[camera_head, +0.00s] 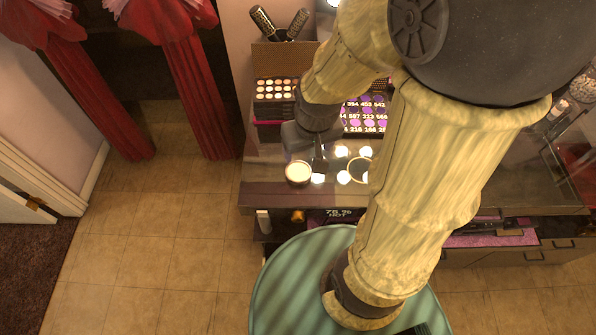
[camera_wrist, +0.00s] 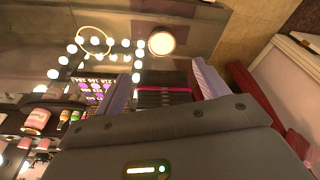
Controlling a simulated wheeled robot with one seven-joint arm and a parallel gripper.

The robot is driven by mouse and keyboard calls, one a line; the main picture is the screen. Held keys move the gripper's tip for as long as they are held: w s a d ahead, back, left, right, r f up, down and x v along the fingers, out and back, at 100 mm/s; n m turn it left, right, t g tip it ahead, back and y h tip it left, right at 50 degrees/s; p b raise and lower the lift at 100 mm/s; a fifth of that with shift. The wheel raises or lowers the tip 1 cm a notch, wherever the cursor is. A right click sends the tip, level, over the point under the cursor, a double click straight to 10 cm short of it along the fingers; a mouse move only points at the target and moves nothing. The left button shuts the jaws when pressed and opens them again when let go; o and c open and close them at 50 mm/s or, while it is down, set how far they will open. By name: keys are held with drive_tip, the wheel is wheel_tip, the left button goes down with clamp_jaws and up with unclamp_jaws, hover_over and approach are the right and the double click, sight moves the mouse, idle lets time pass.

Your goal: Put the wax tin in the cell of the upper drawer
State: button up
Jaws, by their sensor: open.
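The wax tin appears to be the small round container with a pale cream top (camera_head: 298,173), upright near the front left edge of the tabletop. A drawer with a pink glittery interior (camera_head: 490,240) shows below the tabletop at the right. Its cells cannot be made out.
The glossy tabletop (camera_head: 262,190) reflects bulbs. A gold ring (camera_head: 359,170) lies right of the tin. Makeup palettes (camera_head: 275,90) and a brush holder (camera_head: 275,58) stand behind. My arm hides much of the table's middle. Tiled floor (camera_head: 160,225) is clear at left.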

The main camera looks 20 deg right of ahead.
drive_tip(key=o, duration=0.3)
drive_tip(key=w+f+n+g+p, duration=0.2)
drive_tip(key=w+n, duration=0.1)
drive_tip(key=w, duration=0.4)
drive_tip(key=shift+w+d+f, duration=0.15)
drive_tip(key=shift+d, duration=0.15)
drive_tip(key=shift+a, duration=0.15)
drive_tip(key=p, duration=0.1)
hover_over(299, 173)
wheel_tip(299, 173, down, 12)
drive_tip(key=shift+f, duration=0.15)
